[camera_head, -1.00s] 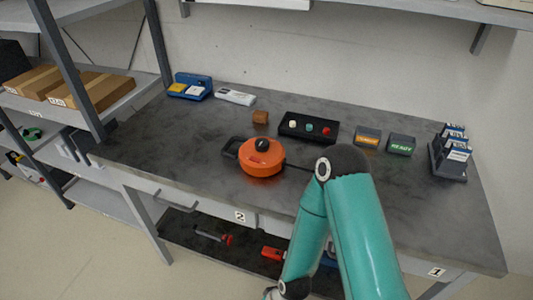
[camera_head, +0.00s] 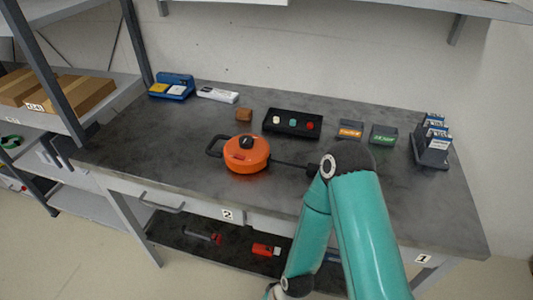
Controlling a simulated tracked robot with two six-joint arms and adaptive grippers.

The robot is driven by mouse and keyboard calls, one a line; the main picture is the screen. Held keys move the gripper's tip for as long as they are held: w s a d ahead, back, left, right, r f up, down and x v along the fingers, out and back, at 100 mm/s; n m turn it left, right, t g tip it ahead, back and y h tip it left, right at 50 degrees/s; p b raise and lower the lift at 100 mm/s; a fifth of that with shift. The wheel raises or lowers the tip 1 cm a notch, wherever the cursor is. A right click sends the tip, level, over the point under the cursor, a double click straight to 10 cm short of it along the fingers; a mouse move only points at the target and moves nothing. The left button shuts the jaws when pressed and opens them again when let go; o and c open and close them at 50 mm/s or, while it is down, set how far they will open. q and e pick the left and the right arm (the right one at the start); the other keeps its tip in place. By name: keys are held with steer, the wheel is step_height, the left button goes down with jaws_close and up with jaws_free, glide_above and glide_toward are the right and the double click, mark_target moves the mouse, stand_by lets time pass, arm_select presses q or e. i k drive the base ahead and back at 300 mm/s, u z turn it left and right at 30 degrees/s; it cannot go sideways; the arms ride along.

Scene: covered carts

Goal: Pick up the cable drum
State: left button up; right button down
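An orange cable drum (camera_head: 245,155) with a black knob on top lies on the dark grey workbench (camera_head: 150,135), left of the middle. A dark handle or loop sticks out at its left side. One teal arm of mine bends in from the bottom, right of the drum, and hides part of the bench.
A blue case (camera_head: 172,86) stands back left. Red tools (camera_head: 266,250) lie on the lower shelf.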

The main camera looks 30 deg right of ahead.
mark_target(258, 158)
steer(key=u, duration=1.45)
steer(key=i, duration=0.1)
steer(key=z, duration=2.7)
steer(key=i, duration=0.2)
steer(key=z, duration=1.55)
steer(key=k, duration=0.45)
steer(key=u, duration=0.85)
steer(key=k, duration=0.8)
steer(key=u, duration=1.2)
steer(key=i, duration=1.3)
steer(key=z, duration=0.7)
